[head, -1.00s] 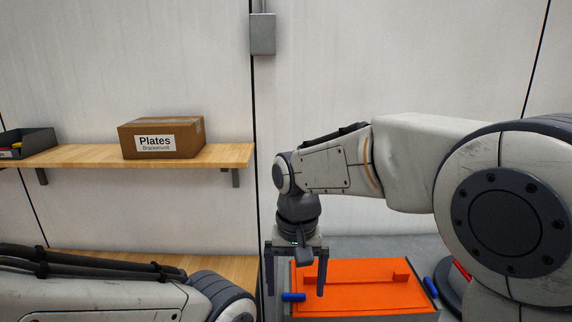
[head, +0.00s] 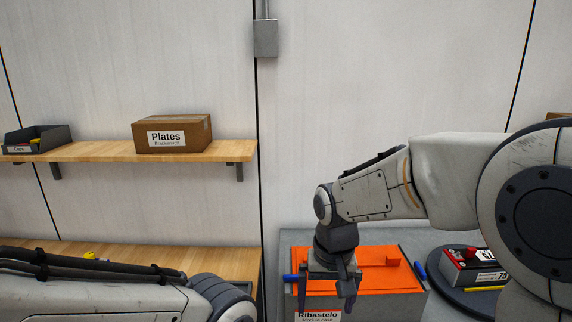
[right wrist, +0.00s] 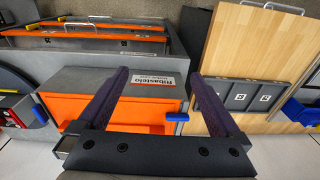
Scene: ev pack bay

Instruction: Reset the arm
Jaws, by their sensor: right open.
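My right gripper (head: 326,292) hangs from its arm, fingers down and apart with nothing between them. In the head view it overlaps the left front of the grey module case with an orange lid (head: 375,283). The right wrist view shows both dark fingers (right wrist: 160,76) spread wide over the case (right wrist: 85,80). Whether they touch it I cannot tell. My left arm lies across the bottom left of the head view. Its gripper is out of frame.
A carton marked Plates (head: 190,132) and a dark bin (head: 55,138) stand on a wooden shelf (head: 100,152). A round dark stand (head: 440,286) with a red and grey part is right of the case. The right wrist view shows a wooden board (right wrist: 245,50) and grey trays (right wrist: 240,97).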

